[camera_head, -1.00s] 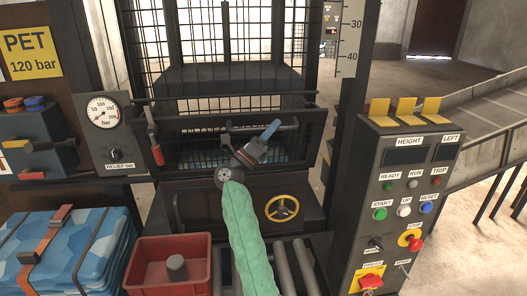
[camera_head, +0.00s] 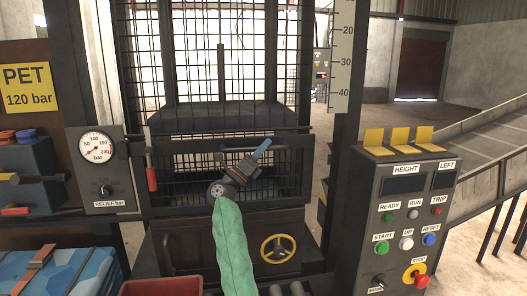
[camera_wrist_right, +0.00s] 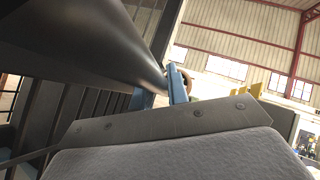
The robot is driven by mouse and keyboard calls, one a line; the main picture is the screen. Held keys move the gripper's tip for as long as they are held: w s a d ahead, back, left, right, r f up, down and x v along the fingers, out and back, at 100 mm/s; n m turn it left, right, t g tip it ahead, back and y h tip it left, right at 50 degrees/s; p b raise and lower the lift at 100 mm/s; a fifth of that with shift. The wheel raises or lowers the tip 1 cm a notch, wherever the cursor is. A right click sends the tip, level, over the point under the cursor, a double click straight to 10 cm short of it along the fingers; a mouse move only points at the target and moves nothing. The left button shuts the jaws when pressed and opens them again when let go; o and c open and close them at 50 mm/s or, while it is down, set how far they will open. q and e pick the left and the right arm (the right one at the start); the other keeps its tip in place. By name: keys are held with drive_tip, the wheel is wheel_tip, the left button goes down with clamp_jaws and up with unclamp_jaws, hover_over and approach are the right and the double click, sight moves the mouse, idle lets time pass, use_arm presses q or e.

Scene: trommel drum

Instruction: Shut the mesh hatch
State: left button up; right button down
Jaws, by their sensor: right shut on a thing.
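The mesh hatch (camera_head: 190,184) is a dark framed wire panel low on the front of the tall press cage, in the middle of the head view. A dark bar (camera_head: 291,149) runs across its front. My right gripper (camera_head: 264,147) is at this bar, its blue fingers shut on it. In the right wrist view the blue fingers (camera_wrist_right: 178,84) are beside a large dark round bar (camera_wrist_right: 115,45). The fingers' exact contact is partly hidden. Whether the hatch's edge meets the frame I cannot tell. My left gripper is not in view.
A yellow handwheel (camera_head: 278,249) is below. A button console (camera_head: 408,210) stands close on the right. A red bin (camera_head: 162,287) and strapped blue bale (camera_head: 65,272) are at lower left.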

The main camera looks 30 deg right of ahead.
drive_tip(key=c, duration=1.6)
unclamp_jaws()
drive_tip(key=shift+o, duration=1.2)
drive_tip(key=shift+w+f, duration=0.15)
drive_tip(key=shift+w, duration=0.05)
drive_tip(key=shift+s, duration=0.1)
